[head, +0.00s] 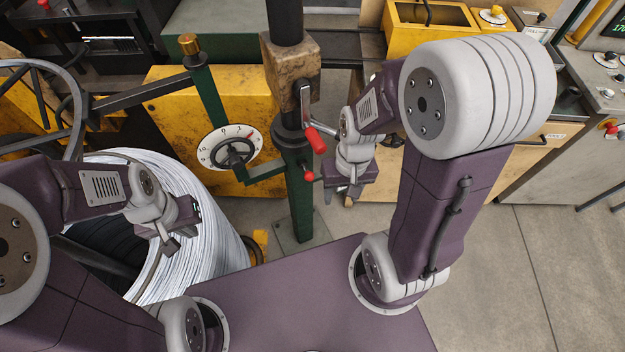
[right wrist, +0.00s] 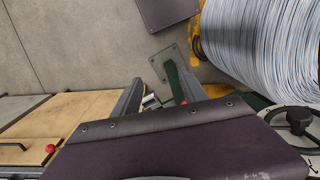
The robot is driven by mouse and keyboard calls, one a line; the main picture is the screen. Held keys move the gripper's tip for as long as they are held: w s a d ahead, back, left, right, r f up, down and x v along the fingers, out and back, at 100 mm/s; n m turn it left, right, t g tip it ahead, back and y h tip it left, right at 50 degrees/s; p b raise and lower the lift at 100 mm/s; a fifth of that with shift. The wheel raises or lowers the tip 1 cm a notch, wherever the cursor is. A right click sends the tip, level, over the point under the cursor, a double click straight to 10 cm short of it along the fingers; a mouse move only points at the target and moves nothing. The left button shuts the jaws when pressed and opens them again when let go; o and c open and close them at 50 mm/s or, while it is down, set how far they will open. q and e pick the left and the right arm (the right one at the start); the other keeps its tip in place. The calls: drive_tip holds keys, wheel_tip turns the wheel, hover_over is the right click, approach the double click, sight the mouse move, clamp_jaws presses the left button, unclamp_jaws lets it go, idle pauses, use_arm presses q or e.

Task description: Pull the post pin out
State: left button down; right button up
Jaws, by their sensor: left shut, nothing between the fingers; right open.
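The dark vertical post stands on a green lower column (head: 301,205) bolted to the floor. A small red knob (head: 308,176), apparently the post pin's end, sticks out of the column's right side, below a lever with a red grip (head: 317,140). My right gripper (head: 347,195) is just right of the knob, apart from it, pointing down; it is open. In the right wrist view its fingers (right wrist: 155,88) are spread, with the green column (right wrist: 177,80) and a small silver part (right wrist: 150,101) showing between them. My left gripper (head: 170,242) is shut and empty over the wire coil.
A large silver wire coil (head: 205,240) stands left of the column. A yellow cabinet with a dial (head: 229,149) is behind it. A wooden bench (head: 510,160) and a grey control panel (head: 598,90) are to the right. The floor (head: 500,270) at lower right is clear.

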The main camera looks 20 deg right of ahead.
drive_tip(key=s+f+m+g+y+b, duration=0.2)
drive_tip(key=s+f+m+b, duration=0.15)
drive_tip(key=f, duration=0.35)
drive_tip(key=m+t+y+b, duration=1.05)
drive_tip(key=m+t, duration=0.35)
drive_tip(key=m, duration=0.7)
approach(308, 173)
use_arm(q)
wheel_tip(308, 173, down, 15)
drive_tip(key=shift+f, duration=0.2)
use_arm(e)
drive_tip(key=f+x, duration=0.1)
drive_tip(key=x, duration=0.6)
drive_tip(key=shift+f, duration=0.2)
drive_tip(key=shift+c, duration=0.2)
